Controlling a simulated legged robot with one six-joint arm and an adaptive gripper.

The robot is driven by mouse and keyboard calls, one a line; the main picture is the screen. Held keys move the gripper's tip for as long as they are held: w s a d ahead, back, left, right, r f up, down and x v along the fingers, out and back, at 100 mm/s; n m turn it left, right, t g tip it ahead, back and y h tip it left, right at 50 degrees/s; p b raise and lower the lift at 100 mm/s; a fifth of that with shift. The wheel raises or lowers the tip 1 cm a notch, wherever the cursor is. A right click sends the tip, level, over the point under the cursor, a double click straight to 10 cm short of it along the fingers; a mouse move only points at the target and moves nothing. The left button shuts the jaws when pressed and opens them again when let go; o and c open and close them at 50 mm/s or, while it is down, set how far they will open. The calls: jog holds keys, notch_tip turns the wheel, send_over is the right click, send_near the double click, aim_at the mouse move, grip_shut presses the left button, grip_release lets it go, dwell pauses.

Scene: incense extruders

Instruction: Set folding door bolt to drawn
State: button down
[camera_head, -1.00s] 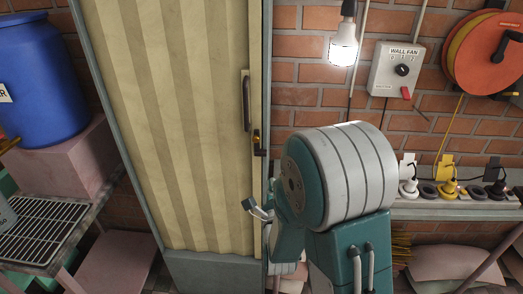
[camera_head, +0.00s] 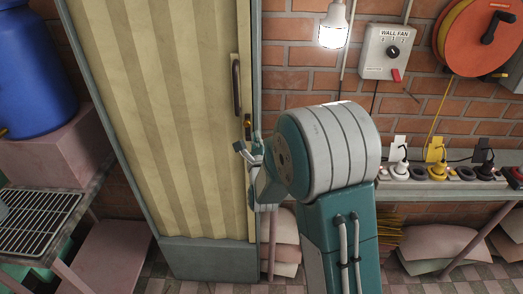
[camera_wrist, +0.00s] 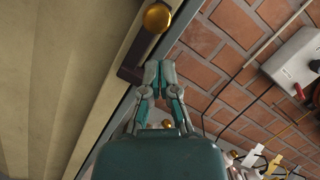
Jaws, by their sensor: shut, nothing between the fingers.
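The folding door (camera_head: 165,110) is a pleated cream panel and stands closed against its right post. Its bolt shows as a small brass knob (camera_head: 247,121) on the right edge strip, below the dark pull handle (camera_head: 236,84). In the wrist view the round brass knob (camera_wrist: 157,18) is at the top, with a dark bracket (camera_wrist: 131,74) below it. My gripper (camera_wrist: 159,66) is shut and empty, its fingertips just below the knob in that picture and apart from it. In the head view my arm partly hides the area under the bolt.
A wall fan switch box (camera_head: 391,52), a lit bulb (camera_head: 334,28) and an orange reel (camera_head: 485,35) are on the brick wall to the right. Plugs line a ledge (camera_head: 430,193). A blue drum (camera_head: 32,75) and a rack (camera_head: 38,222) stand left.

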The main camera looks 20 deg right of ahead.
aim_at(250, 113)
jog(key=shift+w+a+r, duration=0.15)
jog(key=shift+a+r, duration=0.4)
jog(key=shift+r, duration=0.05)
jog(key=shift+r, duration=1.6)
jog(key=shift+f, duration=0.15)
